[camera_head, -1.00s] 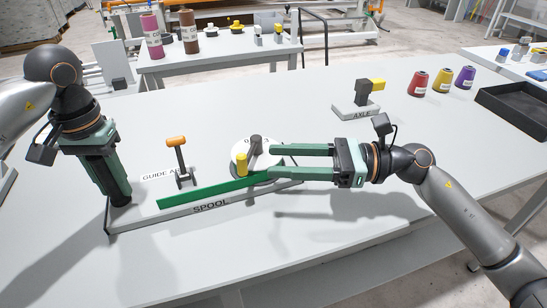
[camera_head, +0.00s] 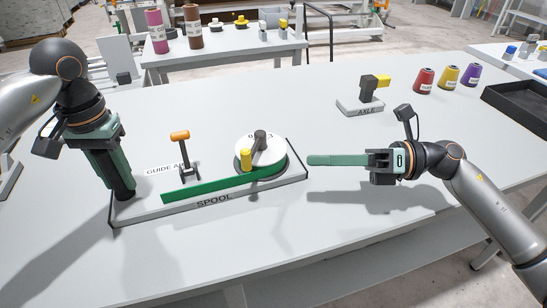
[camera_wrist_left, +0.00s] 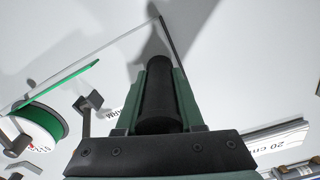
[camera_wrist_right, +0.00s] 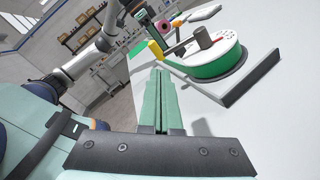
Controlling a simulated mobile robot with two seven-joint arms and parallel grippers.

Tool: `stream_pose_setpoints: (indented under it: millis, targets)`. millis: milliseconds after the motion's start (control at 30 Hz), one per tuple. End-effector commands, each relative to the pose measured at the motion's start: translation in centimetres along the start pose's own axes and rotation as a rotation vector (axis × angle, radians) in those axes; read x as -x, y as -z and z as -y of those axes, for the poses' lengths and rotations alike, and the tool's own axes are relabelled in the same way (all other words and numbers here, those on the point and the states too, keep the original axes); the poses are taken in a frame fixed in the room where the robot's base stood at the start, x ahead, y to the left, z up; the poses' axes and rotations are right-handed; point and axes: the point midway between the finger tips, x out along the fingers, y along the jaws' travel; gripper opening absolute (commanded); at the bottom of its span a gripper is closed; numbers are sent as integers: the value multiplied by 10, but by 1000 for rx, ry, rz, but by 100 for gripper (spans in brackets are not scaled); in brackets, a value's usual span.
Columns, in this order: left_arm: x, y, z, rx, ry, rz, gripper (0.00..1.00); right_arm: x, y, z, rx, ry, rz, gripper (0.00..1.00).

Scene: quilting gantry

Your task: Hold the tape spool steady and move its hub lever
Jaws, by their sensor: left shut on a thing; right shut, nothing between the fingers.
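The tape spool (camera_head: 273,153) is a white disc with a green rim, on the right of a grey base (camera_head: 235,199) marked SPOOL. Its dark hub lever (camera_head: 259,141) stands on top, with a yellow knob (camera_head: 246,159) at the near-left side. A green tape strip (camera_head: 205,187) runs left from it. My left gripper (camera_head: 122,188) is shut on a black upright handle (camera_wrist_left: 158,95) at the base's left end. My right gripper (camera_head: 310,160) is shut and empty, just right of the base and apart from it. The right wrist view also shows the spool (camera_wrist_right: 215,60).
An orange-topped guide post (camera_head: 183,155) stands behind the tape. An AXLE stand (camera_head: 360,107) with a yellow block is behind on the right. Red, yellow and purple cones (camera_head: 447,78) and a black tray (camera_head: 520,103) stand farther right. The table's front is clear.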

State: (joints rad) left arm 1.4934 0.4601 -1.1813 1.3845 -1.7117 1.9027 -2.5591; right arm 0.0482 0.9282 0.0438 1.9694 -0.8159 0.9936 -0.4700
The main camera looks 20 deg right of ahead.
Motion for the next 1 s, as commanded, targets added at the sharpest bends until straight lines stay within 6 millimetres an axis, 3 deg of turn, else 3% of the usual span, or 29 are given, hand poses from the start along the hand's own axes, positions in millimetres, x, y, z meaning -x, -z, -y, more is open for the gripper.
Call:
stream_pose_setpoints:
  millis: [100, 300, 567, 767, 1000]
  targets:
    - [-6, -2, 2, 1, 6, 15, 0, 18, 2, 4, -277, -6, -10, 0]
    - [-6, -2, 2, 1, 6, 15, 0, 40, 0, 4, -650, -23, -22, 0]
    - [-6, -2, 2, 1, 6, 14, 0, 49, -2, 1, -854, -37, -31, 0]
    - [-6, -2, 2, 1, 6, 14, 0, 26, -2, -1, -860, -41, -34, 0]
    - [-6, -2, 2, 1, 6, 14, 0, -26, -2, -4, -858, -43, -33, 0]
